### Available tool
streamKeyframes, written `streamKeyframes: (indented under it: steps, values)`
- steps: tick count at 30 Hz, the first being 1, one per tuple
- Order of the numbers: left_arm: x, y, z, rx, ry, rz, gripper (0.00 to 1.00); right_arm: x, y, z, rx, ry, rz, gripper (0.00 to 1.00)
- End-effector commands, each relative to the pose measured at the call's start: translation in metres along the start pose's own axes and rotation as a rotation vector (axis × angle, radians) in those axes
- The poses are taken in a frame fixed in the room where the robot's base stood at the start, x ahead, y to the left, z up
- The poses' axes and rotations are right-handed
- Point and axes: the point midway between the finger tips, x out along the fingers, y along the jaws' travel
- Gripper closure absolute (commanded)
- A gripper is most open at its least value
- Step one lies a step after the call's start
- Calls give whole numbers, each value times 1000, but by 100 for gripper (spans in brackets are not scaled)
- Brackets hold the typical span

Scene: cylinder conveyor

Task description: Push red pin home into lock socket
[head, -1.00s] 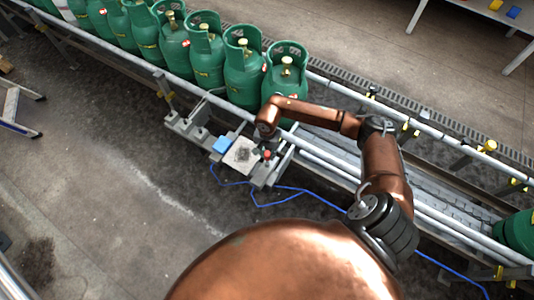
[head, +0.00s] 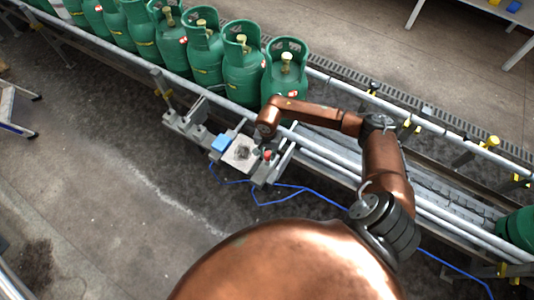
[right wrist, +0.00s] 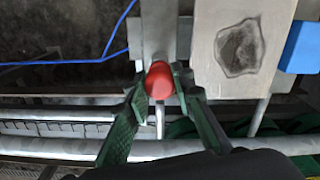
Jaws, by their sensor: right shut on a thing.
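The red pin (right wrist: 160,80) shows its rounded red head in the right wrist view, with a pale metal rod (right wrist: 160,118) below it in the picture. My right gripper (right wrist: 159,74) has its two green fingers shut on the red head, one on each side. In the head view the red pin (head: 267,155) is a small red spot at the end of my right arm, beside the conveyor rail. A grey metal bracket (right wrist: 163,30) lies beside the pin. The lock socket cannot be made out clearly. My left gripper is not in view.
Several green gas cylinders (head: 241,78) stand in a row on the conveyor, the nearest close to my right arm. A stained pale plate (head: 241,153) and a blue block (head: 221,142) sit beside the pin. A blue cable (head: 300,188) lies on the floor.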

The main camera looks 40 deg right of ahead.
Motion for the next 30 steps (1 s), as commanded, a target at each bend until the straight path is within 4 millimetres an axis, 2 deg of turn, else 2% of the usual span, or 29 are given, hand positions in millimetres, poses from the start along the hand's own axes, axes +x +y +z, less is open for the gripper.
streamKeyframes:
  steps: [15, 16, 24, 30]
  values:
    - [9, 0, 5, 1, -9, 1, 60, 14, 0, 0, 0, 0, 1, 100]
    - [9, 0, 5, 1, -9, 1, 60, 14, 0, 0, 0, 0, 1, 77]
    - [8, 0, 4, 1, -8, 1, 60, 12, 0, 0, 0, 0, 0, 58]
    - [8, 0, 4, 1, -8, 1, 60, 12, 0, 0, 0, 0, 0, 57]
